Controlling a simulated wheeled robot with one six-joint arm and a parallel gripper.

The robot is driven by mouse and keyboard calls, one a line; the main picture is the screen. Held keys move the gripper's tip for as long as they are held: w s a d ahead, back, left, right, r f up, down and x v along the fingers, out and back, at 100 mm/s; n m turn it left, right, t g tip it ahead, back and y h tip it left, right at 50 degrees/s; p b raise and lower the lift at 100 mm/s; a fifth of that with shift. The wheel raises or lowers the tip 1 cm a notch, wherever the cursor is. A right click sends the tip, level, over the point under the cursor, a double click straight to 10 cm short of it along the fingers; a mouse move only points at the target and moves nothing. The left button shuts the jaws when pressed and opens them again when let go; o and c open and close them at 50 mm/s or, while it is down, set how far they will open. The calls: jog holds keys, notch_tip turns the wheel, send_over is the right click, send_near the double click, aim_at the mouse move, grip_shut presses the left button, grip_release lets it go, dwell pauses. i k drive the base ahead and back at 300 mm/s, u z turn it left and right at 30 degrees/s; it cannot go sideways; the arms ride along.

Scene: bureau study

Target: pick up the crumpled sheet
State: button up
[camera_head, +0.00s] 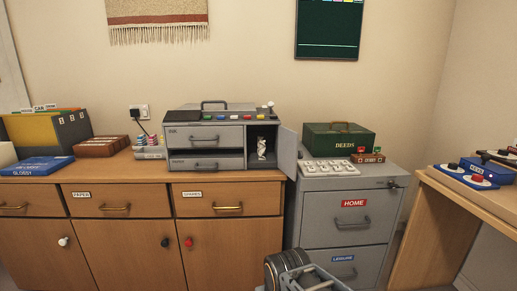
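A small white, crinkled upright shape, which looks like the crumpled sheet (262,148), stands in the open right compartment of a grey desk unit (205,149) on the wooden cabinet. The compartment's grey door (287,152) is swung open to the right, so its front is uncovered. The sheet is small in this view and its folds are hard to make out. Part of my arm shows at the bottom edge, well below and in front of the unit.
A grey filing cabinet (346,228) stands right of the wooden cabinet (130,190). On it are a green box (337,139), a white keypad-like panel and a small red-brown box. Files and a blue box (38,166) lie left. A wooden desk (470,195) stands right.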

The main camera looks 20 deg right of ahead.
aim_at(261, 144)
jog(key=k, duration=1.2)
jog(key=u, duration=0.55)
jog(key=i, duration=0.65)
jog(key=u, duration=0.4)
jog(key=i, duration=1)
jog(key=z, duration=0.95)
jog(key=i, duration=0.75)
jog(key=z, duration=0.75)
